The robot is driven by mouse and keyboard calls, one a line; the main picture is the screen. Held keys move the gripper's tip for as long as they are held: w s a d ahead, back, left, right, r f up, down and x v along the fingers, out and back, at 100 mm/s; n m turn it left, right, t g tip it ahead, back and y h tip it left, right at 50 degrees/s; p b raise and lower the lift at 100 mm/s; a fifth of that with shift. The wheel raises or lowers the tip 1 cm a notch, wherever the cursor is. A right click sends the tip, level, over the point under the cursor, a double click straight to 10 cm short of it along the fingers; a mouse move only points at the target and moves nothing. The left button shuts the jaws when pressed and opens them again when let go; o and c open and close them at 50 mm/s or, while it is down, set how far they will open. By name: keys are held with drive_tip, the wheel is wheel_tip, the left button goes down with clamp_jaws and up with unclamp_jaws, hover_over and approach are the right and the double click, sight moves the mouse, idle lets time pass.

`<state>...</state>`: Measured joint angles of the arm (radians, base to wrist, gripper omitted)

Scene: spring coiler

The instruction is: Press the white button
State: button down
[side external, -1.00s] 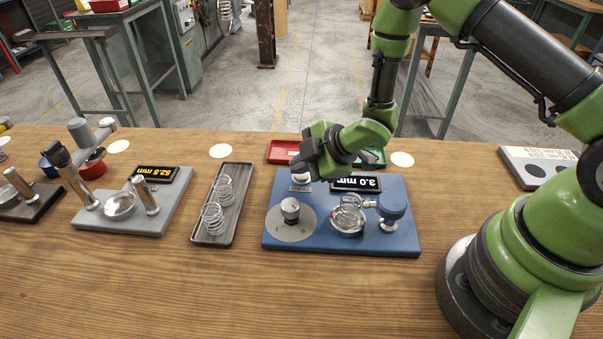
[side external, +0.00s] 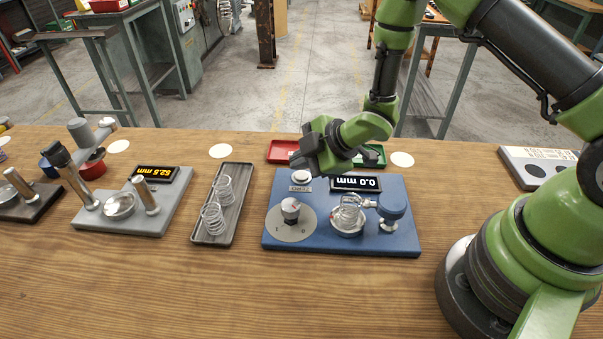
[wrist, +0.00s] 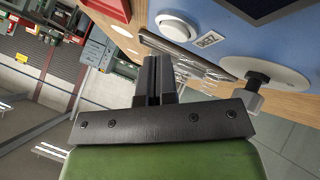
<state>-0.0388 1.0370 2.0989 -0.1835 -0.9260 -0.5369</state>
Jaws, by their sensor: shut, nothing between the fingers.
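The white button (side external: 301,177) is a round cap at the back left of the blue machine base (side external: 270,231), above a small label plate. It also shows at the top of the wrist view (wrist: 178,27). My gripper (side external: 302,162) is shut and empty, with its dark fingers just above the button; the button's top looks uncovered. In the wrist view the shut fingers (wrist: 155,78) point toward the base. The base's display (side external: 356,183) reads 0.0 mm.
A dial (side external: 291,210) sits in front of the button, and a blue knob (side external: 392,204) at right. A grey tray (side external: 239,180) with springs lies to the left. A red tray (side external: 280,152) and a green tray (side external: 374,155) are behind. The front table is clear.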

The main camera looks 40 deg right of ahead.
sight(302, 176)
drive_tip(key=shift+r, duration=0.15)
drive_tip(key=shift+r, duration=2.45)
drive_tip(key=shift+d+r, duration=0.1)
drive_tip(key=shift+r, duration=0.05)
drive_tip(key=s+d+r+m+h, duration=0.25)
drive_tip(key=r+m, duration=0.25)
drive_tip(key=r, duration=0.3)
drive_tip(key=s+d+r+m+h, duration=0.2)
drive_tip(key=s+d+r+m, duration=0.15)
drive_tip(key=r, duration=0.35)
drive_tip(key=s+a+r+m+y, duration=0.1)
drive_tip(key=s+r+m, duration=0.2)
drive_tip(key=s+m, duration=0.2)
drive_tip(key=s+a+r+m+g+y, duration=0.1)
drive_tip(key=s+r+m, duration=0.2)
drive_tip(key=s, duration=0.8)
drive_tip(key=shift+s+a+r+m, duration=0.2)
drive_tip(key=shift+a+m, duration=0.1)
drive_tip(key=shift+m, duration=0.75)
